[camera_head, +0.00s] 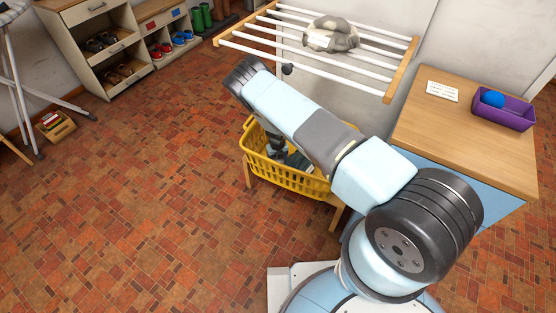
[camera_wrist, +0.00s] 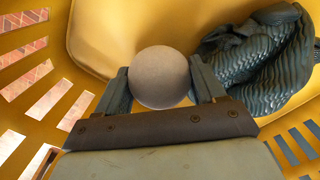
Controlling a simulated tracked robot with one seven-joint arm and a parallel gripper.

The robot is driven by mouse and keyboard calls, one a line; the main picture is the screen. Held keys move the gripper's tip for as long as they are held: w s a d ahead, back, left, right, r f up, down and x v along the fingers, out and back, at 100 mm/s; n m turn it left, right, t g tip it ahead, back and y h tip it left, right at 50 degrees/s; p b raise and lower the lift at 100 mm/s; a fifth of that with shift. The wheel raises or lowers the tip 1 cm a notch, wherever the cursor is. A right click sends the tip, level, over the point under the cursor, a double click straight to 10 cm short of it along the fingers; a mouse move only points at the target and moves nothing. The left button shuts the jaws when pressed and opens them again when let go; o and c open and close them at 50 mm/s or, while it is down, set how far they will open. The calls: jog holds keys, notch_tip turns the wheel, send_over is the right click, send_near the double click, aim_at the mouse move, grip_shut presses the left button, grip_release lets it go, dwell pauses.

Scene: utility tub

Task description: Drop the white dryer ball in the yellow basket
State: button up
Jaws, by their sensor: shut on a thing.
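In the wrist view the white dryer ball (camera_wrist: 160,76) is round and pale, between the two fingers of my gripper (camera_wrist: 161,84). My gripper is shut on it. The yellow basket (camera_wrist: 88,38) surrounds the gripper in that view, with its slotted walls on both sides. In the head view the yellow basket (camera_head: 285,178) stands below my arm, and my gripper (camera_head: 277,148) reaches down into it. The ball is hidden in the head view. A dark grey knitted cloth (camera_wrist: 255,57) lies in the basket to the right of the ball; whether they touch is unclear.
A white drying rack (camera_head: 372,65) with a grey bundle (camera_head: 331,37) is behind the basket. A wooden-topped cabinet (camera_head: 455,130) at the right holds a purple bin (camera_head: 505,114) with a blue ball (camera_head: 492,99). Shelves with shoes are back left. The tiled floor at left is open.

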jog(key=shift+s+f, duration=0.15)
jog(key=shift+f, duration=0.2)
jog(key=o, duration=1)
jog(key=shift+f, duration=0.1)
jog(key=shift+o, duration=0.2)
jog(key=shift+d, duration=0.2)
notch_tip(320, 180, up, 13)
jog(key=shift+a, duration=0.2)
jog(key=shift+a+r, duration=0.1)
jog(key=shift+r, duration=0.1)
